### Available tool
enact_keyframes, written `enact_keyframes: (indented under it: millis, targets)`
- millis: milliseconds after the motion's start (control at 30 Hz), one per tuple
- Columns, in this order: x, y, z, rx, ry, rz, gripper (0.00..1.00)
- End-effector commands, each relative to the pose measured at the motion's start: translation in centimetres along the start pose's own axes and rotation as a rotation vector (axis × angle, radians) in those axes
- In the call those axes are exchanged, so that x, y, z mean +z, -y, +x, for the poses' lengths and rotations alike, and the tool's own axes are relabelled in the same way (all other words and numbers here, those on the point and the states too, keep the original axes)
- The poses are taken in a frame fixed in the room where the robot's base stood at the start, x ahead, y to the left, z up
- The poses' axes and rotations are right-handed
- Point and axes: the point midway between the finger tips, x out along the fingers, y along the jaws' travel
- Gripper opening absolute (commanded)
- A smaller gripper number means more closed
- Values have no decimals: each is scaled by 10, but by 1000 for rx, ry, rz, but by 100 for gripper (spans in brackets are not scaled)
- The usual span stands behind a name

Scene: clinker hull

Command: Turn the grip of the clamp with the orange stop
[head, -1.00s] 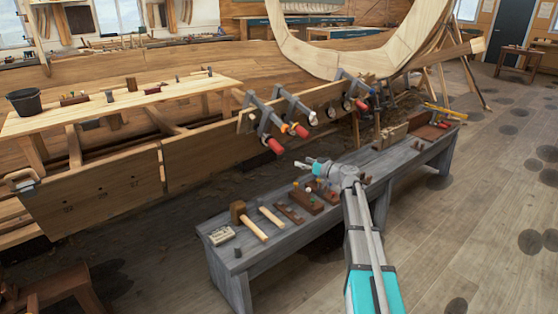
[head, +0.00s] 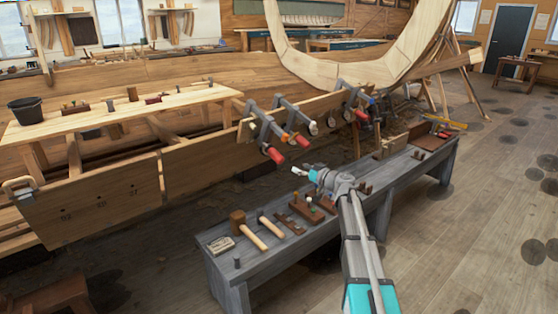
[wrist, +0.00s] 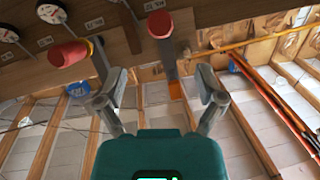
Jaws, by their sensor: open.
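Several bar clamps with red grips hang along the plank edge. In the head view the leftmost clamp (head: 262,125) has an orange stop (head: 285,136) at its bar end and a red grip (head: 273,154) below it. In the wrist view the orange stop (wrist: 175,90) ends a grey bar between my fingertips in the picture, with a red grip (wrist: 159,24) above. My gripper (head: 297,171) is open and empty, below and right of that grip in the head view. Its spread fingers show in the wrist view (wrist: 160,88), apart from the grip.
A neighbouring clamp's red grip (wrist: 68,54) is at the upper left in the wrist view, near round dials (wrist: 52,13). A grey bench (head: 240,262) with mallets (head: 248,230) and small blocks lies below my arm. The floor at right is open.

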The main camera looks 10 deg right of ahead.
Motion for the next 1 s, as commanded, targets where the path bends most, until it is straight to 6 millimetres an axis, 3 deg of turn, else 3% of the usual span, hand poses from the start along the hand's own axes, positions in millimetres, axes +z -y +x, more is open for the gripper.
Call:
enact_keyframes:
  millis: [600, 1000]
  targets:
    - [0, -1, 92, -1, 0, 0, 87]
    - [0, 0, 112, -1, 0, 0, 87]
